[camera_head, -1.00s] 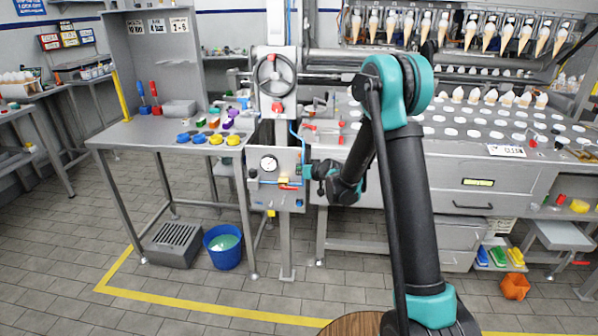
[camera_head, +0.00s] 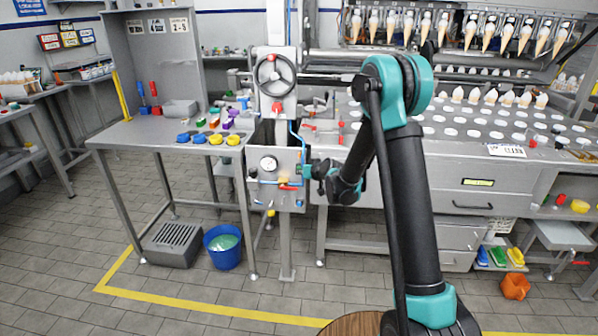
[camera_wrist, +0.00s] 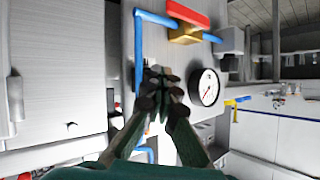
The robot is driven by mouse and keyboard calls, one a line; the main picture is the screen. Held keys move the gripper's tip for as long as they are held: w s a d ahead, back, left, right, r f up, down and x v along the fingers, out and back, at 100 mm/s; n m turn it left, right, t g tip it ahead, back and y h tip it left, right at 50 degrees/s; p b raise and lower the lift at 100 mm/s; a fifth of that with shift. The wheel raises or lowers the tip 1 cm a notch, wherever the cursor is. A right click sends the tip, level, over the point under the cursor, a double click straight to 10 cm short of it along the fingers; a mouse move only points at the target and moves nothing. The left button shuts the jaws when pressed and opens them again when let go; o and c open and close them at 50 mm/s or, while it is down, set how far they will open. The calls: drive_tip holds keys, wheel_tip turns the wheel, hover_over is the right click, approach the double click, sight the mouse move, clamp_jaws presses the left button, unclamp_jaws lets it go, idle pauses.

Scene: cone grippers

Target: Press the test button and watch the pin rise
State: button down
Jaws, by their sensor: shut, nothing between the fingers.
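My gripper (camera_head: 308,171) is at the right side of the grey control panel (camera_head: 262,198), below the handwheel. In the wrist view my gripper (camera_wrist: 157,78) has its fingertips together with nothing between them, in front of the panel face. Whether the tips touch the panel is unclear. A round white gauge (camera_wrist: 205,88) sits to the right of the fingertips in that view; the gauge (camera_head: 268,164) also shows in the head view. The fingers cover part of the panel. I cannot make out the test button or the pin.
A brass valve with a red handle (camera_wrist: 184,35) and a blue pipe (camera_wrist: 138,50) are close to my fingers. The handwheel (camera_head: 275,75) stands above the panel. A metal table (camera_head: 165,138) is to its left, with a blue bucket (camera_head: 223,248) on the floor.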

drive_tip(key=shift+s, duration=0.15)
idle(0.7)
drive_tip(key=shift+s, duration=0.8)
drive_tip(key=shift+s, duration=0.1)
drive_tip(key=s, duration=0.4)
drive_tip(key=shift+s+a, duration=0.1)
drive_tip(key=shift+s, duration=0.3)
drive_tip(key=s+d+m+g+h, duration=0.2)
drive_tip(key=s+d+g+h, duration=0.1)
drive_tip(key=s+d, duration=1.1)
drive_tip(key=s+d+m+g+h, duration=0.2)
drive_tip(key=s+d+h, duration=0.2)
drive_tip(key=s+d, duration=1)
drive_tip(key=s, duration=0.8)
drive_tip(key=shift+d+g, duration=0.25)
drive_tip(key=shift+g, duration=0.15)
